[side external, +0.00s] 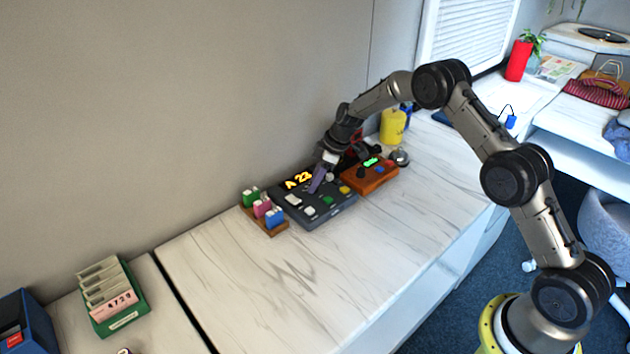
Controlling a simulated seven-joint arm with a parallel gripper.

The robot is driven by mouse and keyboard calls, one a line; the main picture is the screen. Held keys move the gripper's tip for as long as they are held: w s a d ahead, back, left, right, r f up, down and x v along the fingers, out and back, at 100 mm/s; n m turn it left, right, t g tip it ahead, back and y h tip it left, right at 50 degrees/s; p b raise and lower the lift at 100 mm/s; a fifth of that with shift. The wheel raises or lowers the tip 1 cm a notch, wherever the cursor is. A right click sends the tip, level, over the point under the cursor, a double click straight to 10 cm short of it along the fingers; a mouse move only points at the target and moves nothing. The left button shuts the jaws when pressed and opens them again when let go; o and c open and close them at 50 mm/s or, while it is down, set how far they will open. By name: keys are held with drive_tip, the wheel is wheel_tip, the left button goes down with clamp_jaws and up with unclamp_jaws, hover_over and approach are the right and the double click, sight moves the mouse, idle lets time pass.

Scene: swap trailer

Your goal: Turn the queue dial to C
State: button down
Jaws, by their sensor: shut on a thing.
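The dark queue console (338,209) sits on the white marbled counter against the wall. Its lit yellow display (298,180) appears to read "A 22". Its top carries white, green and yellow buttons. My gripper (316,187) points down at the console's upper middle, just right of the display, and is shut on the queue dial. The fingers cover the dial, so its pointer and letter marks cannot be read.
A wooden holder with green, pink and blue stamps (264,212) stands close left of the console. An orange-brown box (372,178) with a green display, a silver bell (399,157) and a yellow container (393,126) stand to the right. The front counter is clear.

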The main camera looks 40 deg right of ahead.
idle(0.3)
drive_tip(key=m+h, duration=0.1)
drive_tip(key=m, duration=0.2)
drive_tip(key=shift+s+a+m+t, duration=0.1)
drive_tip(key=shift+m+t, duration=0.3)
drive_tip(key=m+h, duration=0.2)
drive_tip(key=m, duration=0.2)
drive_tip(key=shift+a+m, duration=0.1)
drive_tip(key=shift+m, duration=0.3)
drive_tip(key=m+h, duration=0.1)
drive_tip(key=m, duration=0.3)
drive_tip(key=shift+a+h, duration=0.15)
drive_tip(key=shift+h, duration=0.25)
drive_tip(key=shift+m+g+h, duration=0.4)
drive_tip(key=shift+m+h, duration=0.3)
drive_tip(key=shift+m, duration=1.7)
drive_tip(key=shift+a, duration=0.1)
drive_tip(key=c, duration=0.6)
unclamp_jaws()
